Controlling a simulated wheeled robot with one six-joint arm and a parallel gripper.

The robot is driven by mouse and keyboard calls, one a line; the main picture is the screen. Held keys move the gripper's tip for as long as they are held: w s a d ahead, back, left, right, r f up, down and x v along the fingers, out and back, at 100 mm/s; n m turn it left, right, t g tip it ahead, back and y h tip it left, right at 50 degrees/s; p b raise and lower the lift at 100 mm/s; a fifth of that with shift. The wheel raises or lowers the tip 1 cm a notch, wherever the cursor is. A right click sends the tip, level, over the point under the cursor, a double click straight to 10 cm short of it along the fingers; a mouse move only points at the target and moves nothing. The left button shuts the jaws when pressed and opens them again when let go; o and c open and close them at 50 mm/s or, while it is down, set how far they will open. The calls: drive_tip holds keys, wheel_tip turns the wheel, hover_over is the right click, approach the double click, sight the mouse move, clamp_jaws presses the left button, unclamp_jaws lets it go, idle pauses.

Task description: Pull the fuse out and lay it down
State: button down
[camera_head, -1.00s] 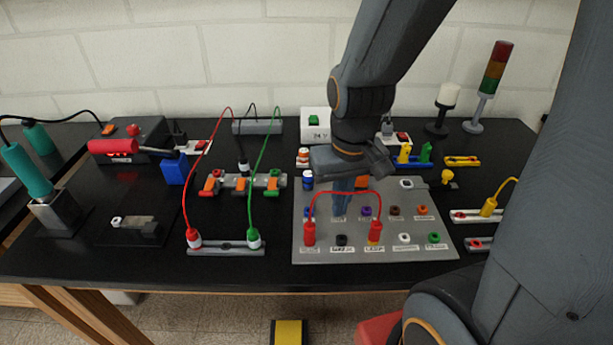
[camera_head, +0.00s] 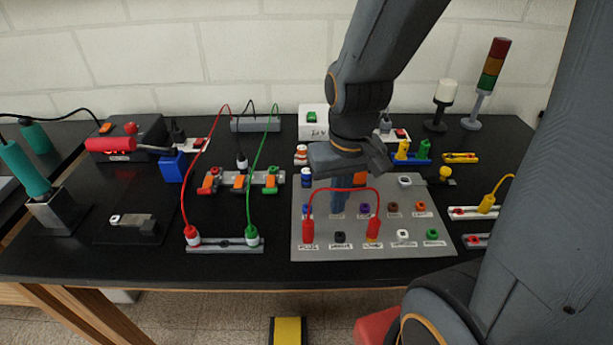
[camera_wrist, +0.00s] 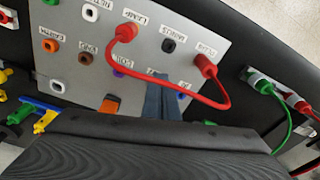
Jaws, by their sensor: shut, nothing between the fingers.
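My gripper (camera_head: 338,210) points down over the grey socket panel (camera_head: 445,248), behind the arc of a red jumper lead (camera_head: 340,190). Its fingers are together with nothing seen between them. In the wrist view my gripper (camera_wrist: 164,115) covers part of the panel, and the red lead (camera_wrist: 180,90) passes close by; I cannot tell whether they touch. No part is clearly marked as the fuse. Upright yellow (camera_head: 403,149) and green (camera_head: 424,148) pieces stand in a blue holder (camera_head: 410,160) behind the panel, at the right of my wrist. An orange part (camera_head: 360,177) shows beside my fingers.
A rail with red and green plugs (camera_head: 225,246) stands left of the panel, its leads arching up. A signal tower (camera_head: 492,70) and white lamp (camera_head: 444,98) stand back right. Bare black tabletop (camera_head: 270,215) shows left of the panel.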

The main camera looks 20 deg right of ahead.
wheel_tip(320, 180, up, 8)
drive_tip(key=t+p, duration=0.1)
drive_tip(key=p, duration=0.5)
drive_tip(key=shift+f+p, duration=0.2)
drive_tip(key=shift+p, duration=0.1)
